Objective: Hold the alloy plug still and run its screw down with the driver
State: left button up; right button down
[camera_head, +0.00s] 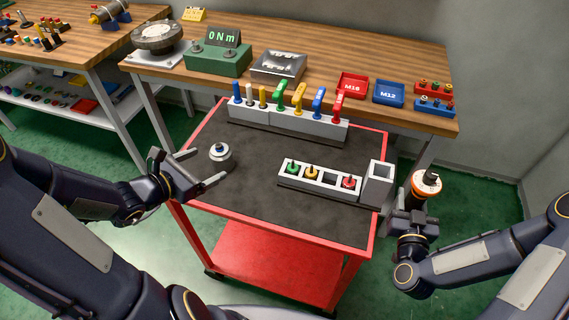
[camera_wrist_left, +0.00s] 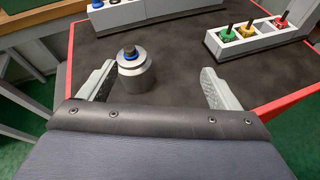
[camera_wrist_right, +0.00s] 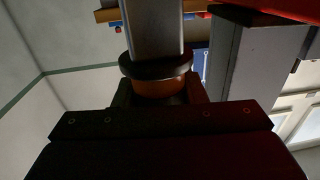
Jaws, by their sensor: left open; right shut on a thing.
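The alloy plug (camera_head: 220,155) is a short silver cylinder with a blue-ringed dark screw on top. It stands upright on the dark mat of the red cart, and also shows in the left wrist view (camera_wrist_left: 134,74). My left gripper (camera_head: 200,168) is open, its fingers spread on either side of the plug's area; the plug is nearer one finger (camera_wrist_left: 100,82), and I cannot tell whether they touch. My right gripper (camera_head: 413,210) is shut on the driver (camera_head: 425,187), which has an orange and black body, off the cart's right side. The driver fills the middle of the right wrist view (camera_wrist_right: 155,60).
A grey rack (camera_head: 318,182) with green, yellow and red bits and an empty slot stands at the cart's front right, beside a grey square holder (camera_head: 377,185). A long rack (camera_head: 290,122) of coloured-handled tools lines the back. The wooden bench (camera_head: 350,65) carries a green meter reading 0 Nm (camera_head: 222,40).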

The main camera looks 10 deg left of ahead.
aim_at(221, 155)
pick_arm(q)
jog(key=a+f+n+y, duration=0.1)
jog(key=a+f+n, duration=0.1)
jog(key=a+f, duration=0.1)
jog(key=shift+w+n+t, duration=0.1)
jog(key=shift+n+t, duration=0.2)
jog(key=shift+n, duration=0.1)
pick_arm(e)
jog(key=shift+w+f, duration=0.15)
pick_arm(q)
jog(key=shift+a+f+y, duration=0.2)
jog(key=shift+f+y, duration=0.05)
jog(key=shift+y, duration=0.15)
jog(key=shift+w+f+n, duration=0.1)
jog(key=shift+w+n, duration=0.1)
jog(key=shift+n, duration=0.1)
jog(key=b+x, duration=0.1)
jog(key=x, duration=1)
jog(key=shift+w+d+f, duration=0.1)
jog(key=shift+w, duration=0.1)
pick_arm(e)
jog(key=shift+f, duration=0.25)
pick_arm(q)
jog(key=c, duration=1.3)
pick_arm(e)
jog(key=shift+w, duration=0.1)
